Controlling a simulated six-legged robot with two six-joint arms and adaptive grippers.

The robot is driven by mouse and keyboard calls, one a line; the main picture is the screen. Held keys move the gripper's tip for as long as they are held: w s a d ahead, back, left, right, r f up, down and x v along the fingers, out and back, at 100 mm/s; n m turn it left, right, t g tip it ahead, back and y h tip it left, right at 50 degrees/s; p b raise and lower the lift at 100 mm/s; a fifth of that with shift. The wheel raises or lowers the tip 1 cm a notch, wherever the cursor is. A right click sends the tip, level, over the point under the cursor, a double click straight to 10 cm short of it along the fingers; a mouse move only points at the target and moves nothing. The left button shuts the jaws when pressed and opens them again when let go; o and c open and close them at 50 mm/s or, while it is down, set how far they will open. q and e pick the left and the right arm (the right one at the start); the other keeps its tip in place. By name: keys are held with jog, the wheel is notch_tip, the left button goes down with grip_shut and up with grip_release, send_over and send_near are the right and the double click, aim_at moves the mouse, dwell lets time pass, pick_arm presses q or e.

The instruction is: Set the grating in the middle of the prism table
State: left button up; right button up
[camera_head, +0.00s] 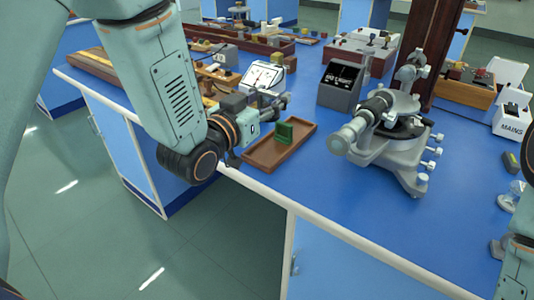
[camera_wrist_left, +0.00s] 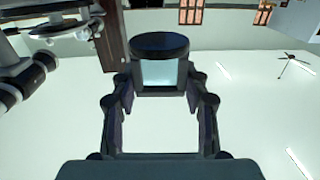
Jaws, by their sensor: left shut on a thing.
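The spectrometer (camera_head: 390,145) stands on the blue bench, its telescope tube (camera_head: 360,125) pointing toward the front left. Its prism table (camera_head: 404,127) is a dark disc at the centre, partly hidden by the tubes. My left gripper (camera_head: 283,102) is above the bench, left of the spectrometer and apart from it. In the left wrist view my left gripper (camera_wrist_left: 160,90) is shut on the grating (camera_wrist_left: 160,73), a pale clear pane with a dark round end. In the head view I cannot make out the grating clearly. My right gripper is not in view.
A brown tray (camera_head: 262,157) with a green block (camera_head: 284,133) lies below my left gripper. A black-fronted grey box (camera_head: 340,84) stands behind the spectrometer's left side. A white MAINS box (camera_head: 512,122) is at right. The blue bench is clear in front of the spectrometer.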

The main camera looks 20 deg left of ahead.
pick_arm(q)
jog(key=shift+w+a+f, duration=0.1)
jog(key=shift+a+f, duration=0.15)
jog(key=shift+d, duration=0.1)
jog(key=shift+f, duration=0.25)
notch_tip(320, 180, down, 5)
jog(key=shift+r+b, duration=0.1)
jog(key=shift+b, duration=0.85)
notch_tip(320, 180, down, 3)
jog(key=shift+f+b, duration=0.15)
jog(key=shift+b, duration=0.45)
jog(key=shift+f, duration=0.55)
jog(key=shift+r, duration=0.1)
